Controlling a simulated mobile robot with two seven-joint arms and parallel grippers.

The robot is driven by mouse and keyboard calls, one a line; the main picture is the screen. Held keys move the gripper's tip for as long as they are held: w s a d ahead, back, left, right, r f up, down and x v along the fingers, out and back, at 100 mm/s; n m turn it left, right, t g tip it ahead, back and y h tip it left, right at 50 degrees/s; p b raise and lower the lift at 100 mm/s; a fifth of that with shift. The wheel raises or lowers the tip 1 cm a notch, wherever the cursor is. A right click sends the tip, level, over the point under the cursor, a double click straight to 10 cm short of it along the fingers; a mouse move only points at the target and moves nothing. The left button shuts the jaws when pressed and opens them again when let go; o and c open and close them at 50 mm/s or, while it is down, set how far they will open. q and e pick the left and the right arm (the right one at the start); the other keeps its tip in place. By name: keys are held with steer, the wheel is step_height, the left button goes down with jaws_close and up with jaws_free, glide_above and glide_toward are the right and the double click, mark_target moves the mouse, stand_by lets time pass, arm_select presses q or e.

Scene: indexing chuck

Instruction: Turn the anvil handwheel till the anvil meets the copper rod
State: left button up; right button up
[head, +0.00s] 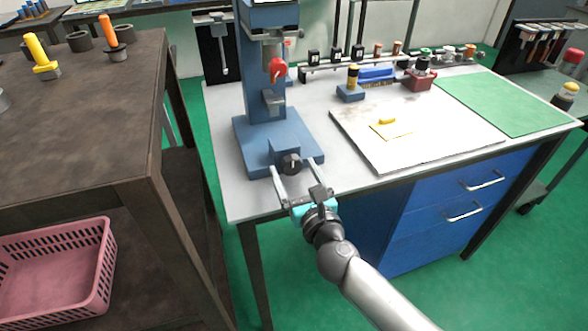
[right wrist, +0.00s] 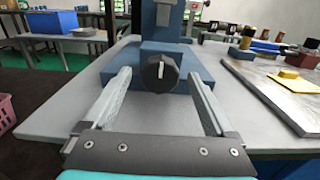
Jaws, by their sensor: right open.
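The anvil handwheel is a black knob (head: 291,164) with a white mark, on the front of the blue press (head: 262,85). It also shows in the right wrist view (right wrist: 160,73), with its white mark near upright. My right gripper (head: 294,176) is open in front of the knob. In the right wrist view its fingers (right wrist: 160,85) stand wide apart, one to each side of the knob, with clear gaps. The anvil (head: 273,101) appears as a grey-blue block on the press column, under a red part (head: 277,69). I cannot make out the copper rod. My left gripper is not in view.
A white board (head: 400,150) with a yellow piece (head: 388,121) lies right of the press, and a green mat (head: 505,103) beyond. A blue block with a yellow-topped part (head: 351,90) stands behind. A brown table (head: 90,110) is at left, above a pink basket (head: 60,270).

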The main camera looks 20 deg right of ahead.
steer(key=shift+w, duration=0.4)
steer(key=c, duration=1.4)
steer(key=shift+m, duration=0.3)
